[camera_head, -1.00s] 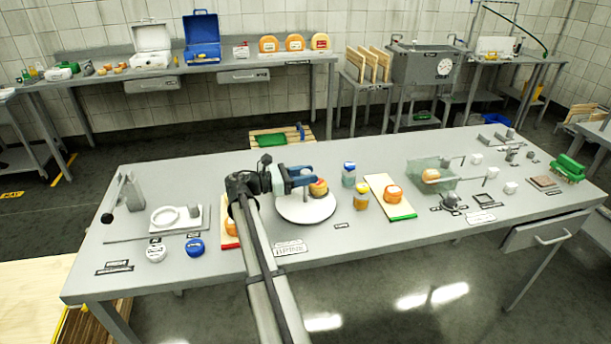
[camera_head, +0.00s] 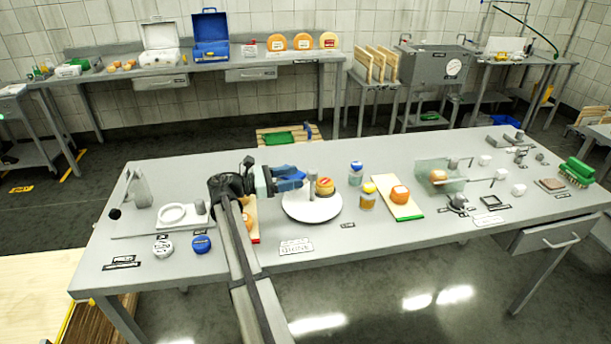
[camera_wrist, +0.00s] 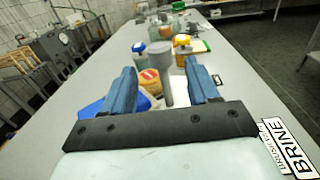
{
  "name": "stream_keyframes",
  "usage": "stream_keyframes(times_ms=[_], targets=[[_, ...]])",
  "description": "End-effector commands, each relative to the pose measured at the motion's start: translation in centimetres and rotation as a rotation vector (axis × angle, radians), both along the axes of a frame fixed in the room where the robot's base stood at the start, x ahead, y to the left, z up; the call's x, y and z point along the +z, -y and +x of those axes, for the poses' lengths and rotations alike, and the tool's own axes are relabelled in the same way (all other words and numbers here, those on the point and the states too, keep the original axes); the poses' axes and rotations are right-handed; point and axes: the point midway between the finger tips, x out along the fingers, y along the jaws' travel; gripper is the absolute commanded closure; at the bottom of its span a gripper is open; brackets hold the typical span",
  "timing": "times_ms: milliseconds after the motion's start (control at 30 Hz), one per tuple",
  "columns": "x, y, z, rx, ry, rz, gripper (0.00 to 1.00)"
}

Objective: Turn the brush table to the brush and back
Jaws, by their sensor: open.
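The brush table is a white round disc (camera_head: 300,210) on the grey workbench. An orange-yellow cheese wheel (camera_head: 325,187) sits at its far right part, and also shows in the wrist view (camera_wrist: 151,83). A grey upright post (camera_head: 312,180) stands on the disc beside the cheese. My gripper (camera_head: 300,180) is over the disc, left of the post. In the wrist view its blue fingers (camera_wrist: 161,78) are apart, with the post (camera_wrist: 167,87) in the gap ahead, apparently not gripped. The cheese shows left of the post. I cannot make out a brush at the disc.
A blue-capped jar (camera_head: 355,174), a yellow-capped jar (camera_head: 368,198) and a board (camera_head: 410,211) with an orange cheese stand right of the disc. A label plate (camera_head: 296,246) lies in front. A board (camera_head: 252,228) lies partly behind my arm.

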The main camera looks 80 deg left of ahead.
Motion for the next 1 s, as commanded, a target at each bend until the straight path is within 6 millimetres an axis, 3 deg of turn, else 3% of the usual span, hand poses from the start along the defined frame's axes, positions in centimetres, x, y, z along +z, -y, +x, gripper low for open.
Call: stream_keyframes(times_ms=[200,400,700,1000], targets=[[0.0,0.2,-4.1,0.002,0.000,0.000,0.41],[0.0,0.4,-6.3,0.000,0.000,0.000,0.41],[0.0,0.5,-7.1,0.000,0.000,0.000,0.41],[0.0,0.8,-6.3,-0.007,0.000,0.000,0.39]])
